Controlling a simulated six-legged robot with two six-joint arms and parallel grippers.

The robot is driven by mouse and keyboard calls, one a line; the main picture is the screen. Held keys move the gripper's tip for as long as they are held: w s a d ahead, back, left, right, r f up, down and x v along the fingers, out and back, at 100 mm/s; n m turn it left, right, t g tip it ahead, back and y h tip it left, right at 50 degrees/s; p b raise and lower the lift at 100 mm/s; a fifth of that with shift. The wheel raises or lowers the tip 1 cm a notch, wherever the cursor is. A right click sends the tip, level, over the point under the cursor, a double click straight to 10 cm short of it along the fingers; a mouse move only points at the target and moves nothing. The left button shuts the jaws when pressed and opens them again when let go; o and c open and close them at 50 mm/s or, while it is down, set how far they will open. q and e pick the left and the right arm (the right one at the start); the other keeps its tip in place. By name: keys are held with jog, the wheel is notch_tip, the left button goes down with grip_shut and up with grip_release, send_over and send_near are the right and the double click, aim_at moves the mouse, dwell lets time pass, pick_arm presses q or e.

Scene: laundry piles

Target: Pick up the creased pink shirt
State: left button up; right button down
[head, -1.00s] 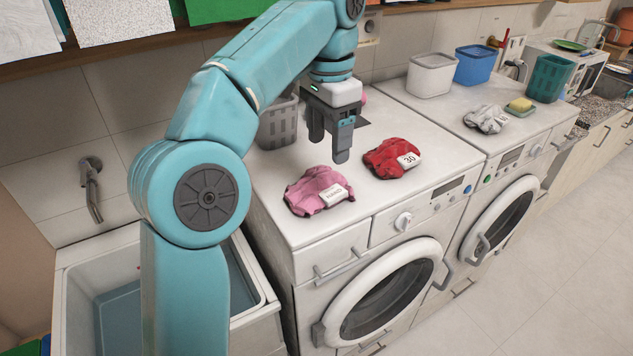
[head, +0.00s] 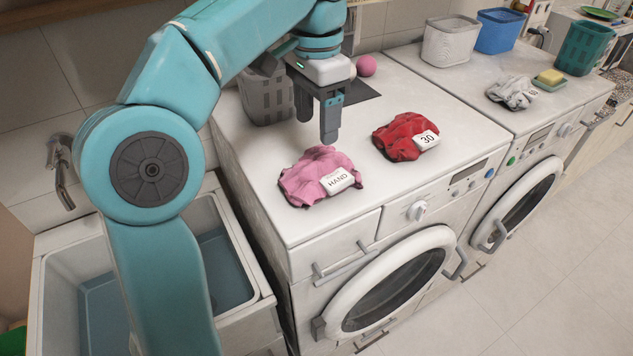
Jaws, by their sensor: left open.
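The creased pink shirt (head: 308,173) lies crumpled on top of the left washing machine, near its left front part. A white tag reading "HAND" (head: 338,181) rests on its right side. My left gripper (head: 317,128) is open and empty, pointing down, just behind and above the pink shirt. Its fingers appear apart from the cloth. My right gripper is not in the head view.
A red crumpled garment (head: 400,136) tagged "30" lies right of the pink shirt. A grey basket (head: 266,97) and a pink ball (head: 366,65) stand behind. A grey-white garment (head: 508,92) lies on the right machine (head: 455,82). A sink (head: 262,292) is at the left.

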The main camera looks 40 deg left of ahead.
aim_at(317, 159)
pick_arm(q)
jog(key=shift+d+f, duration=0.2)
jog(key=shift+f, duration=1)
jog(key=f, duration=0.5)
jog(key=shift+a+b, duration=0.2)
jog(key=shift+b, duration=0.1)
jog(key=shift+w+f, duration=0.15)
jog(key=shift+f, duration=0.2)
jog(key=c, duration=0.8)
grip_shut()
